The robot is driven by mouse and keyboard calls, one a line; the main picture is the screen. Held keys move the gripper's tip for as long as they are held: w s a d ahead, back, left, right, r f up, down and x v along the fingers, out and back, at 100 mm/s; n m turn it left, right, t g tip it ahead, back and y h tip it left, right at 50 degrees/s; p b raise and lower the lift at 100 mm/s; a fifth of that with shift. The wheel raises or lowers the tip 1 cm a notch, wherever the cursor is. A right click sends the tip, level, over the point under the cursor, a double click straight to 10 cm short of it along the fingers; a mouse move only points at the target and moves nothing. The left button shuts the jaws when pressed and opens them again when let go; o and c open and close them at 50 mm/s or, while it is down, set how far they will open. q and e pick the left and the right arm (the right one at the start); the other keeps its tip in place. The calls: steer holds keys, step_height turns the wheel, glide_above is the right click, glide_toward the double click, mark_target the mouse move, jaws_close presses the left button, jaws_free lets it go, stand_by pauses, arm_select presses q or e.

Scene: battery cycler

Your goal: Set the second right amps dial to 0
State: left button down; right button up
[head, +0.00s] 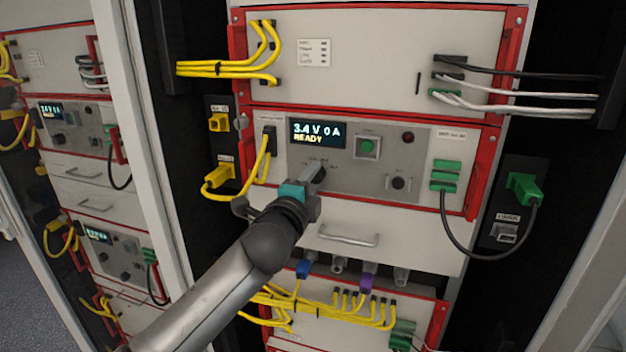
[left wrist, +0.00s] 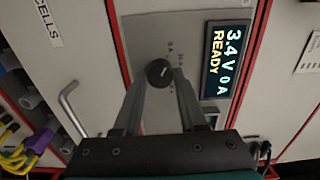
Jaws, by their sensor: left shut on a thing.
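The cycler unit in the right rack has a lit display (head: 318,134) reading "3.4 V 0 A READY". The same display (left wrist: 228,62) shows sideways in the left wrist view. Below it my left gripper (head: 316,176) reaches the grey panel and covers the dial there in the head view. In the left wrist view a round black dial (left wrist: 159,71) with a small white mark sits between the tips of my left gripper (left wrist: 160,82), which is shut on it. Small amp markings, one like "0 A", are printed around the dial. My right gripper is not in view.
Another black dial (head: 398,183) is to the right on the same panel, below a green button (head: 367,147) and a dark red lamp (head: 408,137). A drawer handle (head: 348,236) sticks out below. Yellow cables (head: 225,70) and a black cable (head: 470,250) hang at the sides.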

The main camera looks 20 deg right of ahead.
arm_select(q)
steer(key=shift+c, duration=2.3)
jaws_free()
steer(key=b+v, duration=0.1)
steer(key=v, duration=1.4)
steer(key=shift+s+a, duration=0.1)
